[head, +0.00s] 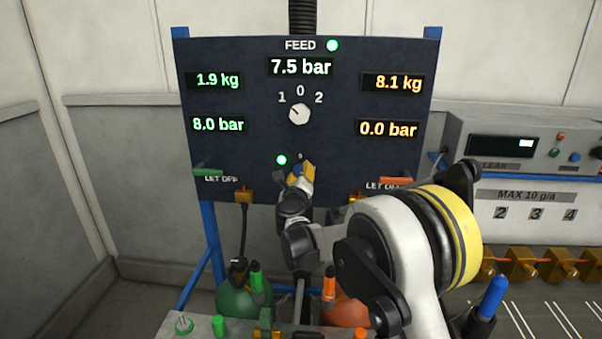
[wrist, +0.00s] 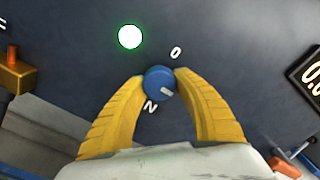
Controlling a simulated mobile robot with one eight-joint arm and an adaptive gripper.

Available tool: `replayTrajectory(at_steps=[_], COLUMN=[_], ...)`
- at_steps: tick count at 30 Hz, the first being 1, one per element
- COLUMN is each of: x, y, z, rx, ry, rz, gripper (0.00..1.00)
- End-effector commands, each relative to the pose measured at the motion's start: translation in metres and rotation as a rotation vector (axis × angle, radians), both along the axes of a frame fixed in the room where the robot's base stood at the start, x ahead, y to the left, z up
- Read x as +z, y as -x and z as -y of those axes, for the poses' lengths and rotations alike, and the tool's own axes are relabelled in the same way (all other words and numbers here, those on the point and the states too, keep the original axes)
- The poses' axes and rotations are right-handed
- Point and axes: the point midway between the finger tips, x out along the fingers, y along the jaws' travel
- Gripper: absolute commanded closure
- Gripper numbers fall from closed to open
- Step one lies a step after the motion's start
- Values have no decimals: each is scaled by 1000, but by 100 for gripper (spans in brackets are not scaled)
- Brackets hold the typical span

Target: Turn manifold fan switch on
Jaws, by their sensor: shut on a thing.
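A small round blue knob (wrist: 159,84) sits on the dark panel (wrist: 95,65). It has a short white mark, lying toward its lower right in the wrist view. A white 0 is printed above right of it, and a white character like N or Z below left. My gripper (wrist: 160,82) has its yellow fingers closed on the knob, one on each side. In the head view my gripper (head: 299,172) is at the panel's lower middle, where the fingers hide most of the knob (head: 298,169). A lit green lamp (head: 281,160) is beside it.
The panel carries a white selector (head: 299,114) marked 1, 0, 2, lit readouts, and green (head: 208,172) and orange (head: 393,181) levers low at its sides. Green (head: 243,299) and orange (head: 346,313) cylinders stand below. A grey device (head: 520,150) stands right.

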Motion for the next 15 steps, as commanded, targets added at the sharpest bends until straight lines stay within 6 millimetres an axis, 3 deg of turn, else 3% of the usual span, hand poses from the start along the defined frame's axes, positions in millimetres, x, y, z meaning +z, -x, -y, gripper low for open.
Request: replayTrajectory(at_steps=[12,13,15], x=[1,1,1], y=[0,0,0], z=[-1,-1,-1], rx=[1,1,1], ry=[-5,-5,-5], rz=[0,0,0], gripper=[95,59,42])
